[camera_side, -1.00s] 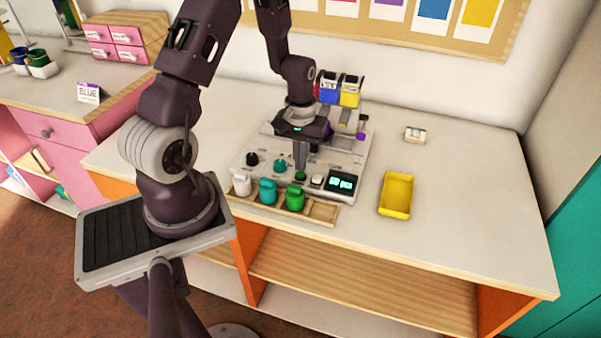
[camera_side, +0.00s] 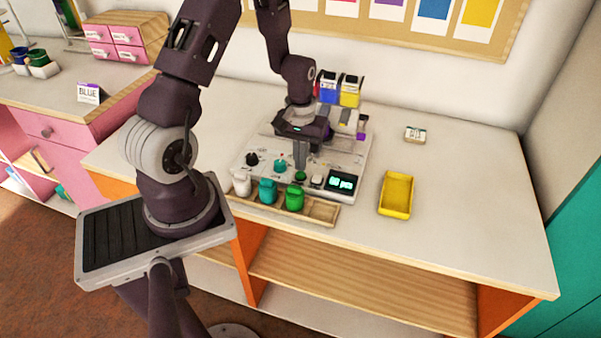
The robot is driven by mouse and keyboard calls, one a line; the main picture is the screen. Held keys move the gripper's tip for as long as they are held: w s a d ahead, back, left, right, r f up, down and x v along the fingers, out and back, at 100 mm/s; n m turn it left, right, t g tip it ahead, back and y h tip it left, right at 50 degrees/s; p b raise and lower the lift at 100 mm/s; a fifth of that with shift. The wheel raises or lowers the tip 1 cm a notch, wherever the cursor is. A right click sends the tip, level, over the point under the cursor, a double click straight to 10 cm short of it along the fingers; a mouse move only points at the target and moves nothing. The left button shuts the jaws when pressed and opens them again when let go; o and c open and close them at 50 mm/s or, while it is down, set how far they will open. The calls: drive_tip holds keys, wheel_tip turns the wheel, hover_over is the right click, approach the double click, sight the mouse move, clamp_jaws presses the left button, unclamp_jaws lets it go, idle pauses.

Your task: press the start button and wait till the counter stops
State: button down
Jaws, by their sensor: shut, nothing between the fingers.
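A light grey machine (camera_side: 252,181) stands on the table with knobs and buttons along its front. A round green button (camera_side: 300,176) is on its front panel; I take it for the start button. The counter (camera_side: 341,183) is a dark display with lit green digits, too small to read surely. My gripper (camera_side: 300,166) points down, shut and empty, with its tips just above or behind the green button. I cannot tell whether they touch it.
A wooden tray (camera_side: 322,211) in front of the machine holds white, teal and green jars (camera_side: 294,198). A yellow bin (camera_side: 397,194) and a small white block (camera_side: 415,134) lie to the right. Blue and yellow containers (camera_side: 350,91) stand behind.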

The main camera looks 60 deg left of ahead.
sight(302, 174)
drive_tip(key=shift+f, duration=0.95)
idle(0.3)
drive_tip(key=shift+r, duration=3.5)
drive_tip(key=s+d+r+m+t, duration=0.1)
drive_tip(key=d+r+m, duration=0.1)
drive_tip(key=d+r, duration=0.35)
drive_tip(key=d+r+m+t, duration=0.1)
drive_tip(key=d+r+m, duration=0.15)
drive_tip(key=r, duration=0.55)
drive_tip(key=s+d+r+m+t, duration=0.3)
drive_tip(key=s+d+r, duration=0.6)
drive_tip(key=s, duration=0.4)
drive_tip(key=shift+m+t, duration=0.3)
drive_tip(key=shift+m, duration=0.45)
